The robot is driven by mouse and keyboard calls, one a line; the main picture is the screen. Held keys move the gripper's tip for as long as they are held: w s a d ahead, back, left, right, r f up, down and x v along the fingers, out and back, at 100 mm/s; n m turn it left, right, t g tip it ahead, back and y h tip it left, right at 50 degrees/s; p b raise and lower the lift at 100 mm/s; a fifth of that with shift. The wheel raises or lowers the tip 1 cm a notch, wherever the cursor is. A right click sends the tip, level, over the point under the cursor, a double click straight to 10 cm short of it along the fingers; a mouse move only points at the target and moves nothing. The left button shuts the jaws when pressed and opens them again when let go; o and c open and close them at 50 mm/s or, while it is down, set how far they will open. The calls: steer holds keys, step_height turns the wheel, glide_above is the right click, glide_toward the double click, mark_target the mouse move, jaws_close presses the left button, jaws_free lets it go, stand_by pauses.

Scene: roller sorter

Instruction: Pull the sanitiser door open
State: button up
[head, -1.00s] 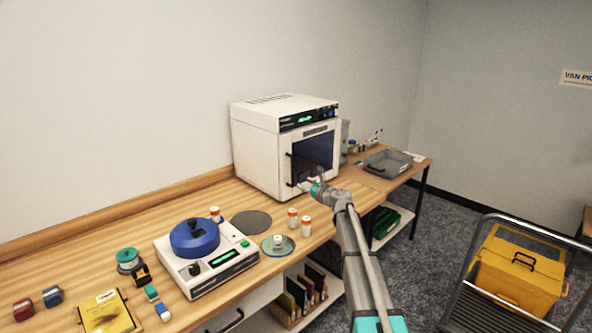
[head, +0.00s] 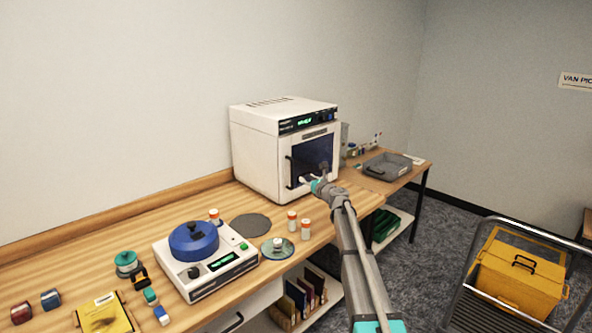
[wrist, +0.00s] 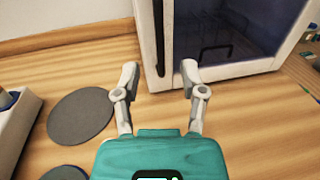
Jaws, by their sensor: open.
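The sanitiser (head: 262,150) is a white box on the wooden bench. Its door (head: 314,157) has a dark window and looks shut. A black vertical bar handle (head: 290,170) runs along the door's left side. My gripper (head: 314,174) is in front of the lower part of the door. In the wrist view my gripper (wrist: 159,69) is open and empty, fingers spread. The lower end of the handle (wrist: 158,38) shows between the two fingertips, apart from both. How far ahead of them it lies is hard to tell.
A grey disc (wrist: 80,117) lies on the bench left of my gripper. A white device with a blue lid (head: 195,238) and several small bottles stand nearer. A grey tray (head: 388,164) is right of the sanitiser. A yellow box (head: 520,275) rests on a cart.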

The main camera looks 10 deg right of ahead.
glide_above(292, 186)
steer(key=shift+w, duration=0.45)
stand_by(0.3)
jaws_close()
